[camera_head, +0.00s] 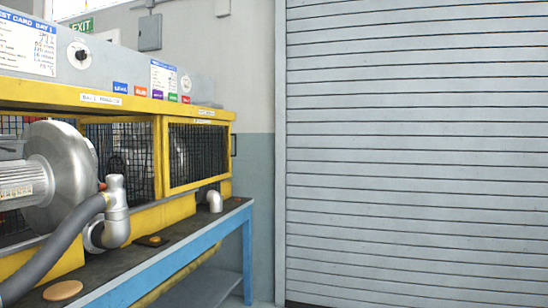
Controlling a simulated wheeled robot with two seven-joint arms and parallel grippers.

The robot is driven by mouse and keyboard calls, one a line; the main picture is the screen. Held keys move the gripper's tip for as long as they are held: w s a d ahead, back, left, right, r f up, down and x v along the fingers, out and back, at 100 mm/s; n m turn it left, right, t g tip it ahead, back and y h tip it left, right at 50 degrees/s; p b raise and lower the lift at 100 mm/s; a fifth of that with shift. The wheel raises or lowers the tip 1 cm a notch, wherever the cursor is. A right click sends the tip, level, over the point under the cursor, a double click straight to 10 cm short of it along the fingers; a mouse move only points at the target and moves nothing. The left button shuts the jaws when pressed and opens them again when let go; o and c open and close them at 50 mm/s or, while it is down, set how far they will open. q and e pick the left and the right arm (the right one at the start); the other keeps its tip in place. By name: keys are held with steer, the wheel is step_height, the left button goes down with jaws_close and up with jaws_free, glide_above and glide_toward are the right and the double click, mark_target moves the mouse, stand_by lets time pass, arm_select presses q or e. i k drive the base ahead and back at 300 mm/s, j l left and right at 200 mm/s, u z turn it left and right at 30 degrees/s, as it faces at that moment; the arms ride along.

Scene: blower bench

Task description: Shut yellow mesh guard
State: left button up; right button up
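A yellow-framed guard with dark mesh (198,152) is at the right end of the yellow bench enclosure, in the middle left of the head view. Its top edge lies close under the yellow top beam (150,105). A gap shows below its lower edge, above the yellow base. A small dark handle (234,145) shows at its right end. I cannot tell for sure whether the guard stands fully shut or somewhat ajar. Neither of my grippers is in view.
A silver blower (72,170) with a grey hose (52,255) and metal elbow (116,215) stands at the left front. A smaller pipe elbow (214,201) is below the guard. The blue bench edge (185,255) runs along the front. A grey roller shutter (415,150) fills the right.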

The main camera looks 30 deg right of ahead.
mark_target(168, 193)
steer(key=z, duration=0.45)
steer(key=u, duration=0.45)
steer(key=i+l+u, duration=0.15)
steer(key=l+u, duration=0.15)
steer(key=i+l+u, duration=0.15)
steer(key=l+u, duration=0.45)
steer(key=l, duration=0.2)
steer(key=i, duration=0.05)
